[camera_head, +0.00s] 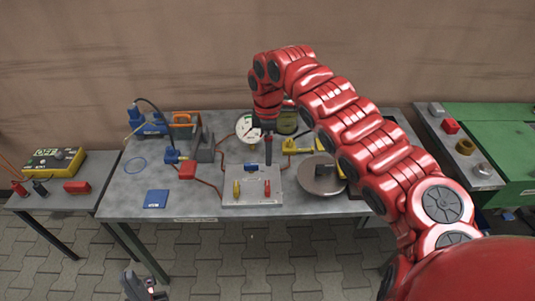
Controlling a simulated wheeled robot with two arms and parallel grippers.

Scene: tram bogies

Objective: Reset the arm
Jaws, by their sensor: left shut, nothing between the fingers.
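My right arm (345,125) is red and segmented. It comes in from the right and arches over the table. Its dark end (268,148) points down above the grey plate (252,198) in the middle of the table. The fingers there are small and dark, so I cannot tell whether they are open or shut. My left gripper (146,289) shows at the bottom edge of the picture, low over the paved floor and in front of the table. It is shut and empty, and the rest of the left arm is out of view.
The grey table (185,209) carries a blue card (156,198), a round metal disc (322,173), a white dial (247,127) and red cables. A yellow meter (54,161) stands on the left side table. A green bench (488,124) stands at the right.

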